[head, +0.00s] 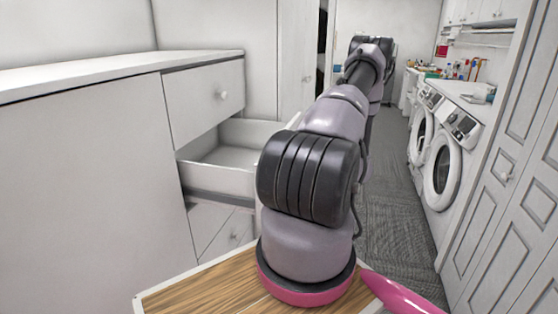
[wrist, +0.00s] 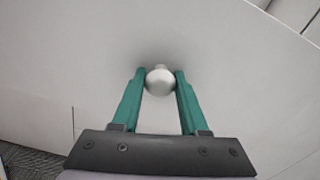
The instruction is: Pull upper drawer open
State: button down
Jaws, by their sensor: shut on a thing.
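A white cabinet (head: 90,165) stands at the left in the head view. Its topmost drawer (head: 203,103) is shut, and its round knob (head: 222,95) is free. The drawer below it (head: 215,172) stands well open and looks empty; my arm hides part of its front. In the wrist view my gripper (wrist: 160,82) has its two green fingers on either side of a round, pale knob (wrist: 160,80) on a white front (wrist: 230,75). It is shut on that knob. The head view does not show my gripper, so which front this knob belongs to is not directly visible.
A lower front with a knob (head: 235,237) is under the open drawer. Washing machines (head: 442,170) and a panelled door (head: 510,190) line the right. Grey carpet (head: 395,190) runs clear down the aisle between.

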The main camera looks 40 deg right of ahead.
jog(key=shift+v, duration=0.9)
jog(key=shift+c, duration=2.2)
grip_release()
jog(key=v, duration=1)
jog(key=shift+s+d, duration=0.25)
jog(key=shift+s, duration=0.1)
